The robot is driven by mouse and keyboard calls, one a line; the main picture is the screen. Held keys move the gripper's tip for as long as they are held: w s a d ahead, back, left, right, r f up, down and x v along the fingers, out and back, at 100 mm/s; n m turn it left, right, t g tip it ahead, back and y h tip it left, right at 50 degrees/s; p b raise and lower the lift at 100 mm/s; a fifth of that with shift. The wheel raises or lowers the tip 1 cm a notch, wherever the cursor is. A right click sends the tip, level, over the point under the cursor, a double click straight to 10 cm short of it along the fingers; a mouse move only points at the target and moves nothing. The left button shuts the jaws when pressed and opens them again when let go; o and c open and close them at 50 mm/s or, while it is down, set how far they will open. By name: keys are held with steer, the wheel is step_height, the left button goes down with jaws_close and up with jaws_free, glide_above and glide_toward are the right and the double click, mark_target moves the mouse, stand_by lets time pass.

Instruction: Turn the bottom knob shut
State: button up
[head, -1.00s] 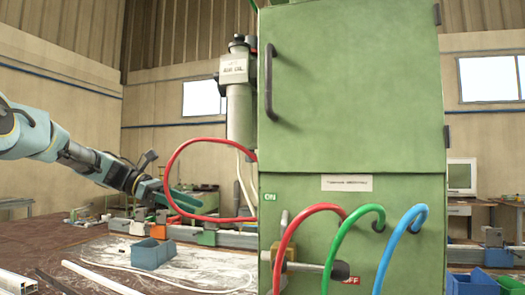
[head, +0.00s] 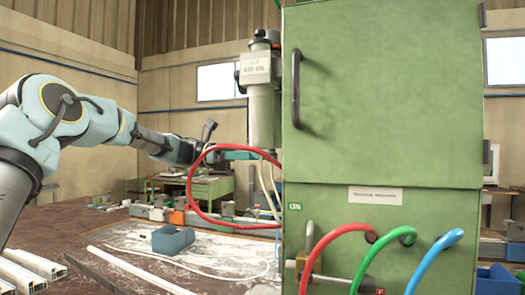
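A grey cylinder unit (head: 262,115) labelled "AIR OIL" stands at the left side of the green cabinet (head: 380,100), with dark fittings at its top. Which of these carries the bottom knob is unclear. My gripper (head: 250,154) reaches from the left to the cylinder's lower end, behind or beside the red hose. Its fingertips are small and partly hidden, so its opening and contact are unclear.
A blue bin (head: 172,241) and pale profiles lie on the brown bench (head: 60,225). A black handle (head: 296,88) sticks out from the cabinet door.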

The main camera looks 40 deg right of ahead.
steer(key=shift+s+d, duration=0.3)
steer(key=shift+s, duration=0.15)
jaws_close()
stand_by(0.3)
